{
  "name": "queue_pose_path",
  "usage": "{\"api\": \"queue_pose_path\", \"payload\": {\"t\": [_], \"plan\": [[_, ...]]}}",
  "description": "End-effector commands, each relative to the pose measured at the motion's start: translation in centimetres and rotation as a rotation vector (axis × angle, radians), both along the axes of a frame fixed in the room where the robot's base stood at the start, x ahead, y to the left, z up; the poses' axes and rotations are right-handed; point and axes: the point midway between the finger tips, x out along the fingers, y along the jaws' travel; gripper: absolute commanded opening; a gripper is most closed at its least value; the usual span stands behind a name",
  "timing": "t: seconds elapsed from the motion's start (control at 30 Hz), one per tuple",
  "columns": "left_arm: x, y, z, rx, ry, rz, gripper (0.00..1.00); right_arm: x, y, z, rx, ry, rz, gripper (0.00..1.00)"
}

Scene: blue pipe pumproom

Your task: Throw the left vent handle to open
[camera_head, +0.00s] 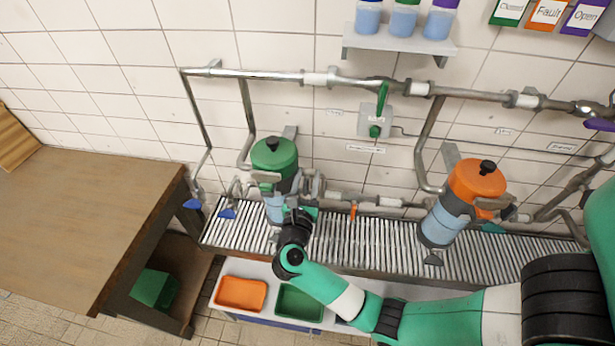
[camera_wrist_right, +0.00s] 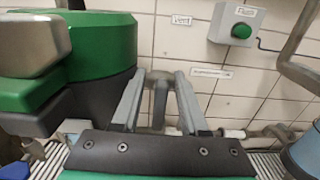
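My right gripper (camera_head: 300,212) reaches in from the right, just in front of the filter housing with the green lid (camera_head: 274,154). In the right wrist view its two grey fingers (camera_wrist_right: 159,80) are apart. A grey upright metal piece (camera_wrist_right: 158,103) shows between them; I cannot tell whether they touch it or whether it is the vent handle. A "Vent" label (camera_wrist_right: 181,19) is on the wall above. The green lid also fills the left of the wrist view (camera_wrist_right: 100,45). My right arm hides part of the pipework at the housing. My left gripper is out of view.
An orange-lidded housing (camera_head: 477,180) stands to the right on the slatted grate (camera_head: 345,240). A box with a green button (camera_head: 375,131) is on the wall. Blue handles (camera_head: 227,212) and an orange handle (camera_head: 353,210) hang from the pipes. A wooden table (camera_head: 80,210) is at left.

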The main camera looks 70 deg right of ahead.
Motion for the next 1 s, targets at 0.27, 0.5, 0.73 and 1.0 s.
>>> {"api": "queue_pose_path", "payload": {"t": [0.27,0.5,0.73,1.0], "plan": [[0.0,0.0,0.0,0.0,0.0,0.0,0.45,0.0,0.0,0.0,0.0,0.0,0.0,0.0],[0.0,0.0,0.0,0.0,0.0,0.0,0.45,0.0,0.1,0.0,0.0,0.0,0.0,0.0],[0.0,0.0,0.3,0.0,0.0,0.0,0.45,0.0,0.1,0.1,-0.006,0.024,0.0,0.0],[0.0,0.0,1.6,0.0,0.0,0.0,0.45,0.1,0.1,0.3,-0.036,0.149,0.0,0.0]]}}
